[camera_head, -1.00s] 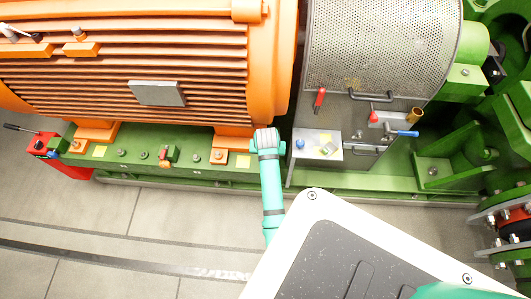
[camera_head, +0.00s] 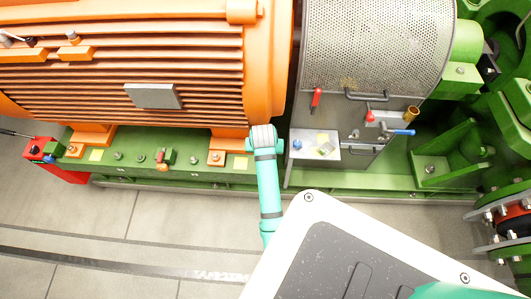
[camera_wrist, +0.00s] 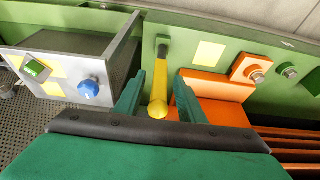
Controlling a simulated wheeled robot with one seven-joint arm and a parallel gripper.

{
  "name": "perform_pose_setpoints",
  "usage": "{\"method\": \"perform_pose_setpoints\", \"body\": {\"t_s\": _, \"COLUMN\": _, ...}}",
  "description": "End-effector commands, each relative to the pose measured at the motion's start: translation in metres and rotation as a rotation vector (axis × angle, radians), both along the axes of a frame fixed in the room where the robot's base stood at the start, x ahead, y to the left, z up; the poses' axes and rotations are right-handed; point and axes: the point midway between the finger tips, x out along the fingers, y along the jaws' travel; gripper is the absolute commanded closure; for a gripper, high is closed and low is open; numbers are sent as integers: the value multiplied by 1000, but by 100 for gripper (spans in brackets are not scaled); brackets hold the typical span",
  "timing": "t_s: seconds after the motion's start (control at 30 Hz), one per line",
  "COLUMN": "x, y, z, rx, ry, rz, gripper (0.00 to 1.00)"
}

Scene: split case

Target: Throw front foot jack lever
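A yellow lever (camera_wrist: 160,84) with a round yellow knob at its near end stands out from a dark pivot on the green base rail. It sits between the orange motor foot and the grey control box. My gripper (camera_wrist: 158,90) is open, with one teal finger on each side of the lever and gaps visible beside the knob. Whether a finger touches the lever is hard to tell. In the head view my teal arm reaches down at the orange foot (camera_head: 216,158), and the gripper and this lever are hidden behind it.
The control box (camera_head: 313,146) with a blue knob stands close beside the lever; it also shows in the wrist view (camera_wrist: 62,78). Bolts and an orange-handled fitting (camera_head: 163,157) lie along the green rail. A red box (camera_head: 40,150) is at far left. The floor (camera_head: 160,215) in front is clear.

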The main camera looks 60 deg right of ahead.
Motion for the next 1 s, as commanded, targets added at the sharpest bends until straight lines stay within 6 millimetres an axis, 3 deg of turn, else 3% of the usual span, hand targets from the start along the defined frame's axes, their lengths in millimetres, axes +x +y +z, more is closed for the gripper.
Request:
{"method": "perform_pose_setpoints", "body": {"t_s": 0.1, "x": -3, "y": 6, "z": 22, "rx": -2, "ry": -2, "rz": 0, "gripper": 64}}
{"method": "perform_pose_setpoints", "body": {"t_s": 0.33, "x": -8, "y": 15, "z": 48, "rx": 0, "ry": 0, "rz": 0, "gripper": 64}}
{"method": "perform_pose_setpoints", "body": {"t_s": 1.0, "x": -9, "y": 16, "z": 54, "rx": 0, "ry": -1, "rz": -2, "gripper": 64}}
